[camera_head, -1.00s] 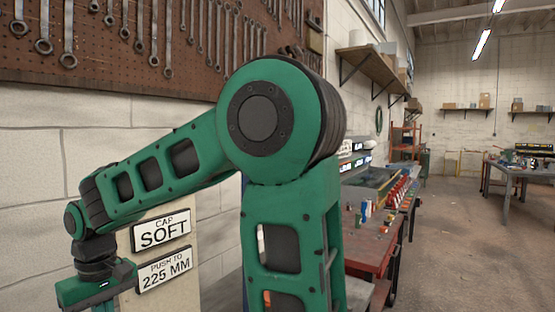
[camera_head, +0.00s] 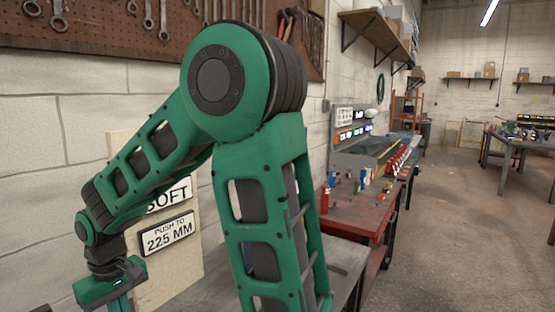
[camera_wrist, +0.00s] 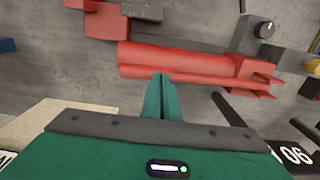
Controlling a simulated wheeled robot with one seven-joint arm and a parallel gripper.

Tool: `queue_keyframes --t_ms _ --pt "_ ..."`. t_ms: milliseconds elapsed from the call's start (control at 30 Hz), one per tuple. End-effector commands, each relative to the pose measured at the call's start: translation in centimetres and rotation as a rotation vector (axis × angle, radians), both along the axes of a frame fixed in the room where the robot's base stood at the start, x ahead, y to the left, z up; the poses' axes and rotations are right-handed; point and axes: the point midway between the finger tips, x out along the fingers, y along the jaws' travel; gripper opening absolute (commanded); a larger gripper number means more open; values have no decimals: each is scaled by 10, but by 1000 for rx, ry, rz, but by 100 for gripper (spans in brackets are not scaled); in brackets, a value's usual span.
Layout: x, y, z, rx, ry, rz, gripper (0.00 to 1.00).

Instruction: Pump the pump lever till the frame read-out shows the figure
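My gripper (camera_wrist: 161,98) points down over the bench in the wrist view. Its two green fingers are together, with nothing seen between them. A red pump-like body (camera_wrist: 185,62) lies just beyond the fingertips; I cannot tell whether they touch it. A dark rod (camera_wrist: 232,112) right of the fingers may be the pump lever, but I cannot be sure. A plate with "06" (camera_wrist: 295,155) is partly cut off at the right; whether it is the read-out is unclear. In the head view, a sign reads "PUSH TO 225 MM" (camera_head: 168,237), and another sign (camera_head: 170,197) shows "SOFT", partly behind my arm.
A pale board (camera_wrist: 60,120) is at the left. In the head view, a red bench (camera_head: 350,215) with small parts stands right of my arm. Open floor (camera_head: 450,240) lies further right.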

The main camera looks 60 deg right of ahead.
Motion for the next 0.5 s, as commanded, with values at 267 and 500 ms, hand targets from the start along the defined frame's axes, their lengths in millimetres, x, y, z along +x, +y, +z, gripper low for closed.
queue_keyframes --t_ms 267,500 --pt "0 1 -19 1 0 2 0" --pt "0 1 4 1 -3 2 0"
